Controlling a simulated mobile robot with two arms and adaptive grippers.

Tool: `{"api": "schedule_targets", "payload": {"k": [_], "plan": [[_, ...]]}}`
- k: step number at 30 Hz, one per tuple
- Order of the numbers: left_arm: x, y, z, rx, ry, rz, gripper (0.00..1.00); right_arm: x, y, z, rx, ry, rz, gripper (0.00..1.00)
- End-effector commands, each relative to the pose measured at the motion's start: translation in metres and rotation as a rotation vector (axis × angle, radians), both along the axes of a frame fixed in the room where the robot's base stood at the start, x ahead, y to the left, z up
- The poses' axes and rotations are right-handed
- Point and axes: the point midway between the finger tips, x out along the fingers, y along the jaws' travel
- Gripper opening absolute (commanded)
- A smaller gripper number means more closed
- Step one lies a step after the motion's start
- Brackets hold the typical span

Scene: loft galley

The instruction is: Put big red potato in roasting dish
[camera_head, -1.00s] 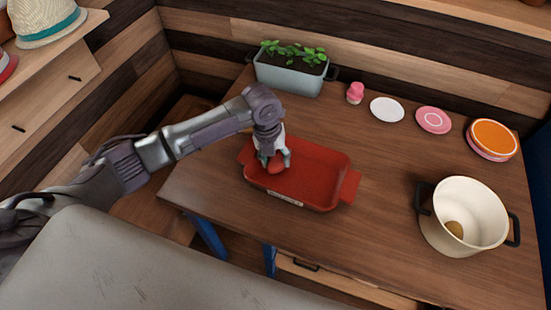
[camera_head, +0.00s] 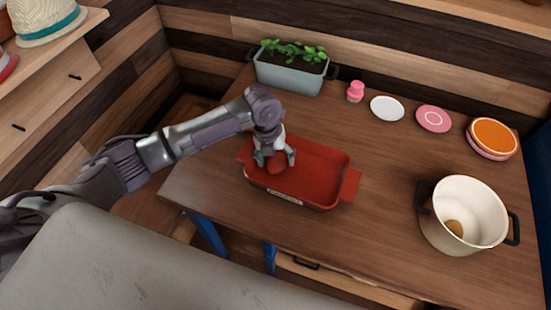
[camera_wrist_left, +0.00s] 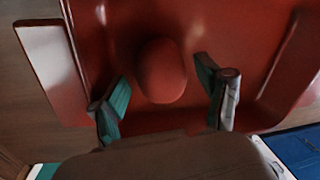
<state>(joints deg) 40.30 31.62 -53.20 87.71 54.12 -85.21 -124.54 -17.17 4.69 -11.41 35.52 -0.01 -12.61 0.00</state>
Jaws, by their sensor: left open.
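The big red potato (camera_head: 276,167) lies inside the red roasting dish (camera_head: 325,172), in its left part. The potato also shows in the left wrist view (camera_wrist_left: 162,71), in the dish (camera_wrist_left: 215,25). My left gripper (camera_head: 274,160) is over the left part of the dish. Its fingers (camera_wrist_left: 164,98) are open, one on each side of the potato's near end, with gaps between them and it. My right gripper is not in view.
A cream pot (camera_head: 463,215) with a brown item inside stands at the right. A planter (camera_head: 290,75), a pink shaker (camera_head: 355,91) and several plates (camera_head: 387,109) line the back. The table between dish and pot is clear.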

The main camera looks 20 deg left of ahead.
Motion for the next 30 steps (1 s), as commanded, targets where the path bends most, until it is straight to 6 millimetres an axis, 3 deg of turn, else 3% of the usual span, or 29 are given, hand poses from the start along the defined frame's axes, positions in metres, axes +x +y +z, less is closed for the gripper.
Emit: {"api": "schedule_targets", "payload": {"k": [16, 21, 30], "plan": [[-0.002, 0.015, 0.102, 0.0, -0.003, 0.001, 0.76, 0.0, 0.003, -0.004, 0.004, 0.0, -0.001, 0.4], [-0.003, 0.017, 0.115, -0.001, -0.002, 0.001, 0.76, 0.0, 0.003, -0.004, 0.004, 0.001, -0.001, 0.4], [-0.004, 0.017, 0.117, 0.0, 0.0, 0.001, 0.76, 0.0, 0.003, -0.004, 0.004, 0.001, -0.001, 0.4]]}}
